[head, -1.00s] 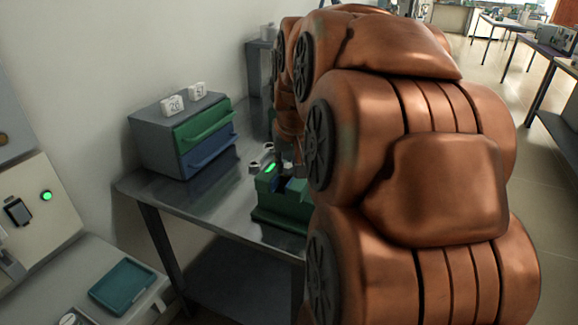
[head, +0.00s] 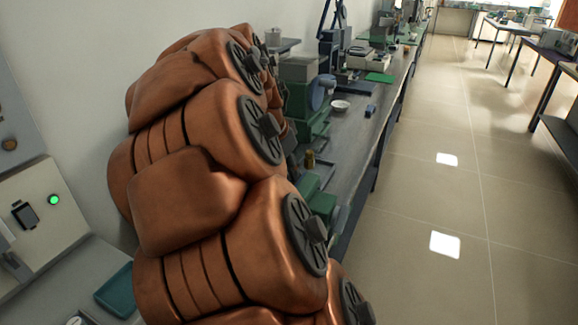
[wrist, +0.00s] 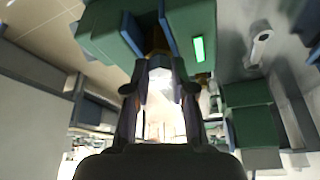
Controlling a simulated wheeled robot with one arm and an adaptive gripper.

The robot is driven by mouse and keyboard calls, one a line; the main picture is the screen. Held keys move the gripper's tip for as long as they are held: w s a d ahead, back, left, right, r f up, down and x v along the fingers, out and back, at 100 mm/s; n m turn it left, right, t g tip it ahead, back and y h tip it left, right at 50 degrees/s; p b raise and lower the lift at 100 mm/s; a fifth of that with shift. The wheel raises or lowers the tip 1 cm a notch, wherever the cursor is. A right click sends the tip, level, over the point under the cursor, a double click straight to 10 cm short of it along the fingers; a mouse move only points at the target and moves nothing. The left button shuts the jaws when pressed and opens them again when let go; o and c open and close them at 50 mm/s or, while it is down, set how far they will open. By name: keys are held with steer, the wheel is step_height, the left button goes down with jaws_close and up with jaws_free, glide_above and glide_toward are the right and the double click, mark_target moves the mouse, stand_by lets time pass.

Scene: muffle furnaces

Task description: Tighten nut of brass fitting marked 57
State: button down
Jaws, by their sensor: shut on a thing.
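My gripper (wrist: 160,80) shows in the wrist view, its two fingers shut on a pale grey, hex-looking nut (wrist: 160,65). Just beyond the nut is a dark brass-coloured part, probably the fitting, between the blue jaws (wrist: 133,34) of a green fixture (wrist: 110,35). Its number is not readable. A green light (wrist: 199,48) glows on the fixture. In the head view my arm hides the gripper and the nut. A small brass cylinder (head: 310,160) stands on the bench right of my arm; I cannot tell if it is the fitting.
A grey ring-ended tool (wrist: 260,42) lies on the metal surface in the wrist view. In the head view, green machines (head: 303,100) and a white dish (head: 340,106) stand along the bench. The floor (head: 440,190) to the right is clear.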

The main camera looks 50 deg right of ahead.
steer(key=m+g+p, duration=0.1)
steer(key=m, duration=0.3)
steer(key=shift+w+d+r+g+p, duration=0.1)
steer(key=shift+w+g+p, duration=0.1)
steer(key=shift+g+p, duration=0.2)
steer(key=shift+m+g+y+p, duration=0.45)
steer(key=shift+m+p, duration=0.2)
steer(key=shift+m, duration=1.05)
steer(key=shift+w, duration=0.1)
steer(key=c, duration=1)
jaws_free()
steer(key=shift+o, duration=0.2)
steer(key=v, duration=1.1)
steer(key=shift+r, duration=0.3)
steer(key=shift+w, duration=0.2)
